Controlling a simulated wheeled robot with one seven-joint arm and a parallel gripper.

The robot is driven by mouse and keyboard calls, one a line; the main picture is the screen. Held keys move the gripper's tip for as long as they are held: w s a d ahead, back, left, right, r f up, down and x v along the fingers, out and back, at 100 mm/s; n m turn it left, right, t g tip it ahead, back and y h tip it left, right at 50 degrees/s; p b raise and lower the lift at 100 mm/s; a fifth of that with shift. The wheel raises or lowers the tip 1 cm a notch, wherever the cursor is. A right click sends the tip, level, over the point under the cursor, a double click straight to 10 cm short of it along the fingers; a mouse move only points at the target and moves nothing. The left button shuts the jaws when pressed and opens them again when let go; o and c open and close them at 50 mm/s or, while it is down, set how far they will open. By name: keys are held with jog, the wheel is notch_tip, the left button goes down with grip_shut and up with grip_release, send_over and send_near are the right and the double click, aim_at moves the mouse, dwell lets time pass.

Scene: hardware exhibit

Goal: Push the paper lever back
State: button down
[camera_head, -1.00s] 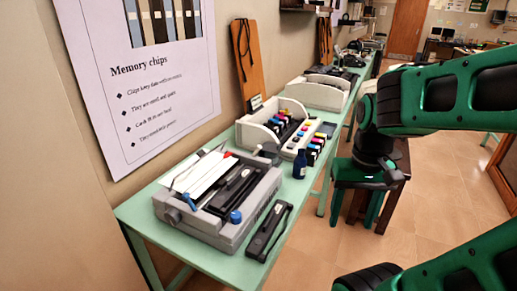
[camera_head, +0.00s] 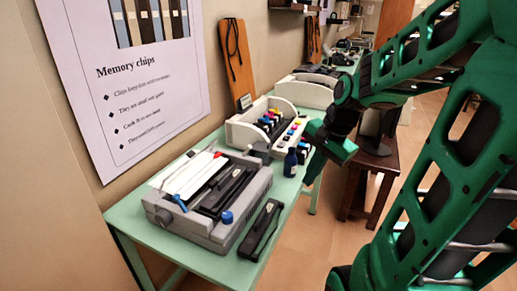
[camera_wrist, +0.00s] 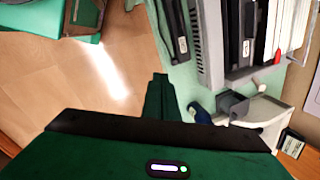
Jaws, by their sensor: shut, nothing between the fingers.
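A grey dot-matrix printer (camera_head: 205,232) stands near the front of the green table. It has a white sheet, a black inner unit, a blue knob and a small blue lever (camera_head: 180,202) at its left; a small red tip (camera_head: 217,155) shows at its back. I cannot tell for sure which part is the paper lever. My gripper (camera_head: 314,168) is shut and empty, in the air to the right of the printer near the blue bottle, touching nothing visible. In the wrist view my gripper (camera_wrist: 160,88) points toward the table edge, with the printer (camera_wrist: 208,45) at upper right.
A black cartridge (camera_head: 262,230) lies along the table's front edge. A blue bottle (camera_head: 290,163) and a white ink-cartridge printer (camera_head: 242,134) stand behind. A poster (camera_head: 135,80) hangs on the left wall. A dark stool (camera_head: 355,190) stands right of the table.

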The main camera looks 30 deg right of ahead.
aim_at(247, 150)
jog(key=w+d+r+m+t+y, duration=0.1)
jog(key=w+m+t, duration=0.1)
jog(key=w+m, duration=0.4)
jog(key=w+d+r+m+t+y, duration=0.2)
jog(key=w+m, duration=0.5)
jog(key=w, duration=0.2)
jog(key=shift+d+y, duration=0.3)
jog(key=shift+f, duration=0.1)
jog(key=x, duration=1)
jog(key=shift+w, duration=0.1)
jog(key=shift+w+a+r, duration=0.8)
jog(key=shift+w+r, duration=0.05)
jog(key=shift+w, duration=0.25)
jog(key=shift+w+a+r, duration=0.2)
jog(key=shift+w, duration=0.1)
jog(key=shift+d+r, duration=0.1)
jog(key=shift+r, duration=0.05)
